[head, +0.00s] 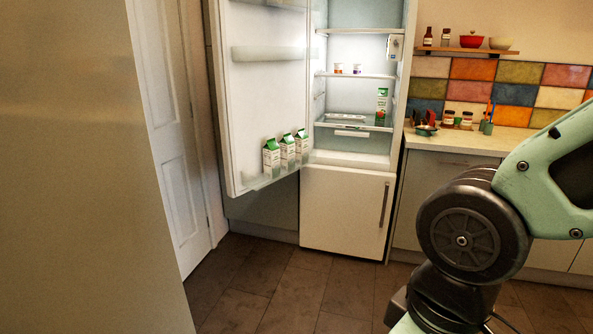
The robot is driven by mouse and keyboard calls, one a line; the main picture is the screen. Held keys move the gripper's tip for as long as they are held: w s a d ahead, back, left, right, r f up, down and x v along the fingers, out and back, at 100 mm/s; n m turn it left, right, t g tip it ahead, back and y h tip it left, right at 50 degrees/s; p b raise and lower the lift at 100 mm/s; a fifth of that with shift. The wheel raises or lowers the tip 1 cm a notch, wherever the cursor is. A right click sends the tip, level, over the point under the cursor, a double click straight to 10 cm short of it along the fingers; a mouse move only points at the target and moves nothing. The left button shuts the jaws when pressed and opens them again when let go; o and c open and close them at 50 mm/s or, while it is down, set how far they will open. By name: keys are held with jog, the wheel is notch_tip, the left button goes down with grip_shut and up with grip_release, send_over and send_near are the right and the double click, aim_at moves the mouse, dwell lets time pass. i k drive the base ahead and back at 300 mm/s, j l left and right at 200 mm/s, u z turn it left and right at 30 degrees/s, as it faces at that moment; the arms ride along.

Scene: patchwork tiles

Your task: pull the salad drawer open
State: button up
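The tall white fridge stands in the middle of the head view with its upper door (255,95) swung open to the left. The salad drawer (350,142) sits at the bottom of the lit compartment, under the lowest glass shelf (352,122). Its front shows a pale handle strip (351,133), and it looks pushed in. My arm fills the right side of the view, well apart from the fridge. My gripper is outside the picture, so its state does not show.
Several cartons (287,150) stand in the low door shelf. A green carton (381,105) stands on the glass shelf; small jars (347,69) stand above. The lower door (345,210) is shut. A counter (455,142) adjoins on the right. The tiled floor (300,280) before the fridge is clear.

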aim_at(343, 132)
jog(key=i, duration=2.1)
jog(key=i+j+z, duration=0.15)
jog(key=i+z, duration=0.25)
jog(key=i, duration=0.2)
jog(key=i+j+z, duration=0.4)
jog(key=i, duration=0.25)
jog(key=i+j+z, duration=0.4)
jog(key=i, duration=0.15)
